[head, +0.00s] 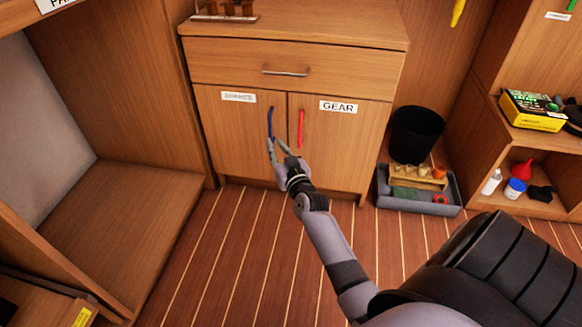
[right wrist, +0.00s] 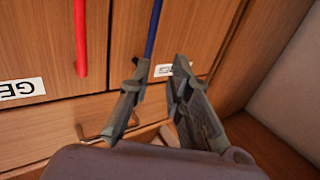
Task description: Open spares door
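The spares door (head: 228,140) is the left door of a wooden cabinet and looks shut. Its label (head: 238,97) is faint in the head view. Its blue handle (head: 270,122) is upright near the middle seam. My right gripper (head: 277,143) is at the handle's lower end, fingers apart. The gripper holds nothing. My left gripper is not in view.
The gear door (head: 340,150) with a red handle (head: 301,129) is shut, right of the seam. A drawer (head: 230,62) is above. A black bin (head: 416,135) and a grey tray (head: 400,199) stand at right. The floor (head: 215,250) in front is clear.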

